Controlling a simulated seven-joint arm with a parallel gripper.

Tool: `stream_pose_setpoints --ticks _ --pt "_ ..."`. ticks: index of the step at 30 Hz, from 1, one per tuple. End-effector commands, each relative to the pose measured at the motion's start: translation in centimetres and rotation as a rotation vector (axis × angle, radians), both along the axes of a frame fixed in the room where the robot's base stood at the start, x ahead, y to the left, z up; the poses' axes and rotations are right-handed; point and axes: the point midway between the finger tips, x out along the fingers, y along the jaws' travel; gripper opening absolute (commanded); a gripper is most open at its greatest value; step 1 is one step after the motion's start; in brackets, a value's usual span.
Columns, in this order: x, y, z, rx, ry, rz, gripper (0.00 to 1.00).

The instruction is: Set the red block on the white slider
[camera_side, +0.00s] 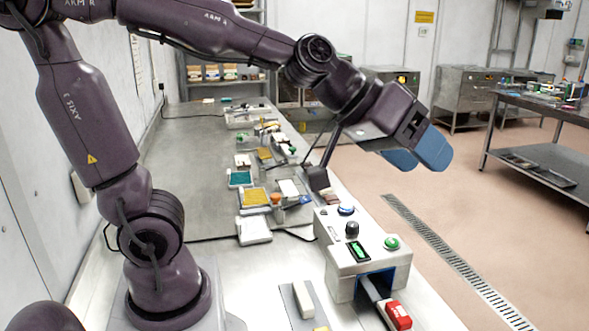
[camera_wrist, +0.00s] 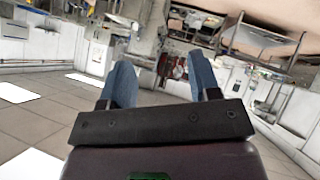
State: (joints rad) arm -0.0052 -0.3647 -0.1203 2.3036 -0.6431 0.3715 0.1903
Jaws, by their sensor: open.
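A red block (camera_side: 398,315) with a pale marking on it is at the lower right of the side view, at the front end of a bar coming out of a slot in the white control box (camera_side: 342,281). A white elongated piece (camera_side: 303,300), which looks like the white slider, lies on a grey strip left of the box. My gripper (camera_side: 419,157) is high above and behind the box, tilted, with its blue fingers pointing to the right. In the wrist view the fingers (camera_wrist: 162,82) are apart with nothing between them. Neither the block nor the slider can be made out there.
The control box carries a green button (camera_side: 391,243), a black knob (camera_side: 352,229) and a blue button (camera_side: 346,209). Trays and small parts crowd the bench (camera_side: 205,190) behind it. A second table (camera_side: 540,110) stands at the right. The air around my gripper is clear.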

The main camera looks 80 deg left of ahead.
Motion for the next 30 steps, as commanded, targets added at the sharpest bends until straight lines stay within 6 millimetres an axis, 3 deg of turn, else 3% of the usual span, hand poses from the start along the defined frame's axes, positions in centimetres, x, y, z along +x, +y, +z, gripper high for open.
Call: stream_pose_setpoints --ticks 1,3,6,9,14,30 --pt "-2.9 1.0 -0.3 0.075 0.043 -0.044 0.57" --pt "-6.3 2.7 -1.5 0.176 0.125 -0.08 0.57" --pt "-10.2 5.1 -2.8 0.294 0.228 -0.089 0.57" --pt "-12.5 6.8 -3.6 0.369 0.296 -0.077 0.57" --pt "-13.8 7.8 -4.1 0.411 0.337 -0.068 0.57" --pt "-13.7 7.8 -4.1 0.412 0.335 -0.07 0.57"
